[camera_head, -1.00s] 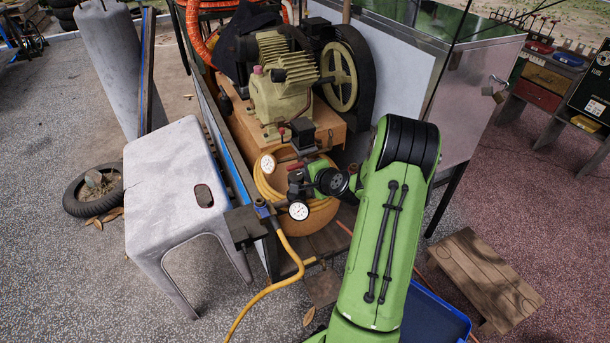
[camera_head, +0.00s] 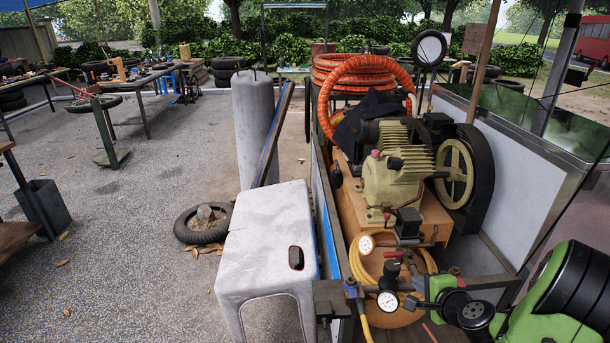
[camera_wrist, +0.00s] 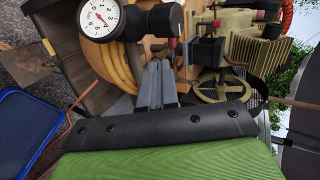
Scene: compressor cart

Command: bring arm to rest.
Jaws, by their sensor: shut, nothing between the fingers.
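My gripper shows in the wrist view as two grey fingers (camera_wrist: 157,86) lying together, shut and empty. They point toward the front of the compressor cart, near a black knob (camera_wrist: 165,20) and a white-faced gauge (camera_wrist: 100,18); whether they touch anything I cannot tell.
A pale stool (camera_head: 262,240) stands left of the cart, with a grey cylinder (camera_head: 252,125) and a tyre (camera_head: 190,236) behind it. An orange hose (camera_head: 350,75) is coiled at the cart's back. A blue tray (camera_wrist: 25,130) shows in the wrist view. Paving at left is largely clear.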

